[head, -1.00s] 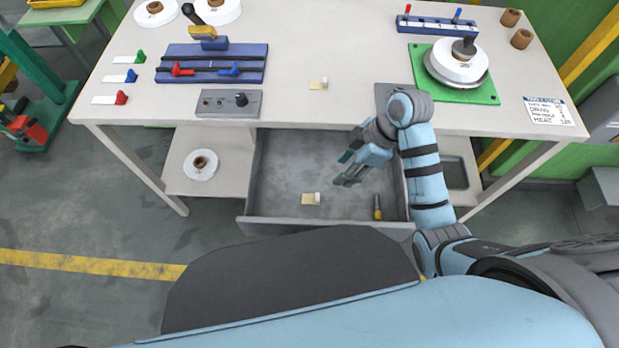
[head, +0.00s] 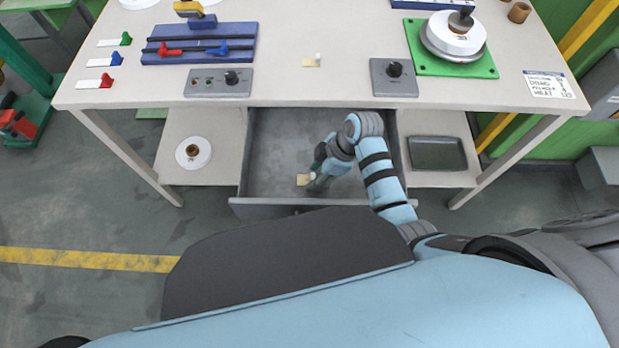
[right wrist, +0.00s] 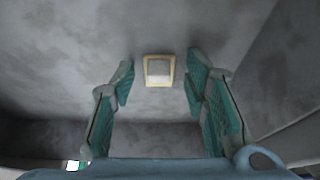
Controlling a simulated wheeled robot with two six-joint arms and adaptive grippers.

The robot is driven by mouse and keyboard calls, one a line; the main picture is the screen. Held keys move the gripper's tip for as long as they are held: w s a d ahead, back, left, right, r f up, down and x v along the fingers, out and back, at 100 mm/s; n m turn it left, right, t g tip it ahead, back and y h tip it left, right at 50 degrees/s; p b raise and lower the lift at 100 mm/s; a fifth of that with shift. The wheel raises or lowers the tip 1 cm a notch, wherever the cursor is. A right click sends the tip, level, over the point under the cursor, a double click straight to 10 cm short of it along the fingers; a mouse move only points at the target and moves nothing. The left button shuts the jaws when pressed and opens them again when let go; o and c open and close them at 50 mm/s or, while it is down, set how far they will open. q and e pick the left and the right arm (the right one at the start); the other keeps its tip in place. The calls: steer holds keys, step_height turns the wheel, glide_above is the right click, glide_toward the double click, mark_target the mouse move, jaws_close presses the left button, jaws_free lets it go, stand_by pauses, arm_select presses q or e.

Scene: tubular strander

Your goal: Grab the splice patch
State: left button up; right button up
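A splice patch (head: 302,179), a small beige square with a whitish part, lies on the floor of the open grey drawer (head: 268,150). My right gripper (head: 314,184) is inside the drawer, right beside the patch in the head view. In the right wrist view the patch (right wrist: 158,72) lies ahead, between the two spread teal-padded fingers (right wrist: 160,95), with clear gaps on both sides. The right gripper is open and empty. My left gripper is not in view.
The drawer's front wall (head: 270,207) and side walls surround the right gripper. The table (head: 300,90) overhangs behind. A reel (head: 193,153) sits on the left shelf and a dark tray (head: 437,153) on the right shelf.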

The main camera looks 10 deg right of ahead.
steer(key=c, duration=0.7)
